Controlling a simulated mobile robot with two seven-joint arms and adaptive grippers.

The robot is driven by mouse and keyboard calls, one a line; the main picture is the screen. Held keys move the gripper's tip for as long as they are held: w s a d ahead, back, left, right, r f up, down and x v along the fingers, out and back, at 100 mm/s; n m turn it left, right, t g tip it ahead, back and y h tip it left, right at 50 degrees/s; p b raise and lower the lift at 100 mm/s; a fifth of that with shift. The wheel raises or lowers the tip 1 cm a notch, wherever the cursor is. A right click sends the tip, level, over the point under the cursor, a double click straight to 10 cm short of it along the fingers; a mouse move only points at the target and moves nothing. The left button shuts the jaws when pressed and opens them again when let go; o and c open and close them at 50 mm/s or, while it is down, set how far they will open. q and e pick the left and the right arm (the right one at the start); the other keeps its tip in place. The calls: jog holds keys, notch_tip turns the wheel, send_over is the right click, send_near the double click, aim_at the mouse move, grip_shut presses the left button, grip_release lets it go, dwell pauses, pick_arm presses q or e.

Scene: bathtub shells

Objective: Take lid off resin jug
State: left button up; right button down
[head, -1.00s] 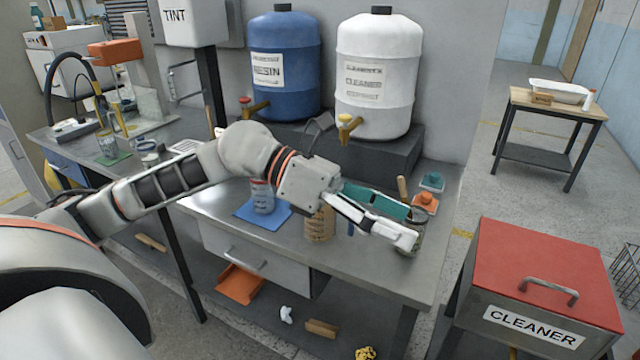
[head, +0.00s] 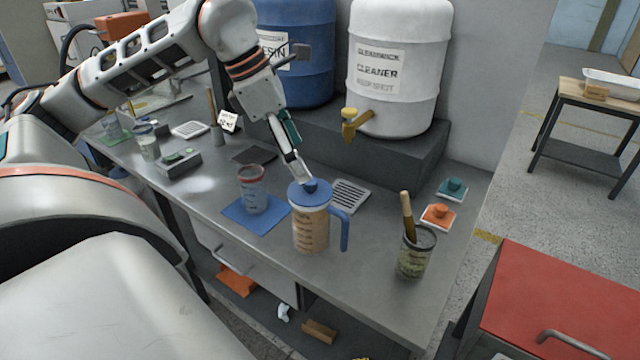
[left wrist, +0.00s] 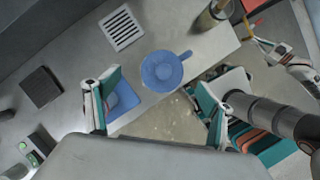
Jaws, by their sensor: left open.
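The resin jug (head: 312,232) is a clear, marked jug of tan liquid with a blue handle on its right. It stands upright on the metal bench. Its blue lid (head: 308,194) with a raised knob is on top. My left gripper (head: 297,160) points down just above and behind the lid, open and empty. In the left wrist view the lid (left wrist: 162,70) lies ahead between the open fingers, slightly right of centre. A part at the right edge of that view looks like my right gripper (left wrist: 280,52); its jaws are unclear.
A cup (head: 253,190) stands on a blue mat (head: 236,212) left of the jug. A cup with a brush (head: 414,255) stands to the right. A grey vent grille (head: 348,194) lies behind the jug. Blue and white drums (head: 398,95) stand on a dark ledge.

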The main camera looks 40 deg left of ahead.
aim_at(310, 187)
pick_arm(q)
jog(key=f, duration=0.1)
jog(key=d+f, duration=0.1)
jog(key=shift+f, duration=0.35)
jog(key=x, duration=0.3)
jog(key=shift+d+f+b, duration=0.1)
jog(key=shift+f+b, duration=0.1)
jog(key=shift+b, duration=0.15)
jog(key=shift+w+f, duration=0.15)
jog(key=shift+f, duration=0.05)
jog(key=c, duration=1)
jog(key=shift+c, duration=0.2)
pick_arm(e)
jog(key=shift+s+f, duration=0.65)
jog(key=shift+f, duration=0.25)
